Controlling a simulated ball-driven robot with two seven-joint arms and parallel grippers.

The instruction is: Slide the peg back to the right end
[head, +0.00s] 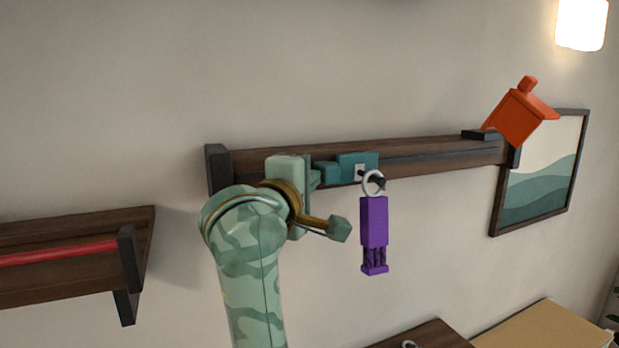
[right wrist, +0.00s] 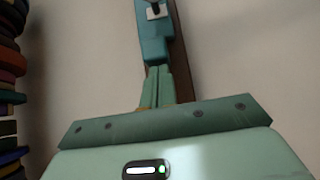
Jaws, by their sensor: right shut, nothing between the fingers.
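My left gripper is out of view.
An orange house-shaped object (head: 521,114) is at the rail's right end, by a dark end block. A dark end piece (head: 217,169) closes the left end. A shelf with a red bar (head: 60,253) is at left. A framed picture (head: 545,180) hangs at right.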

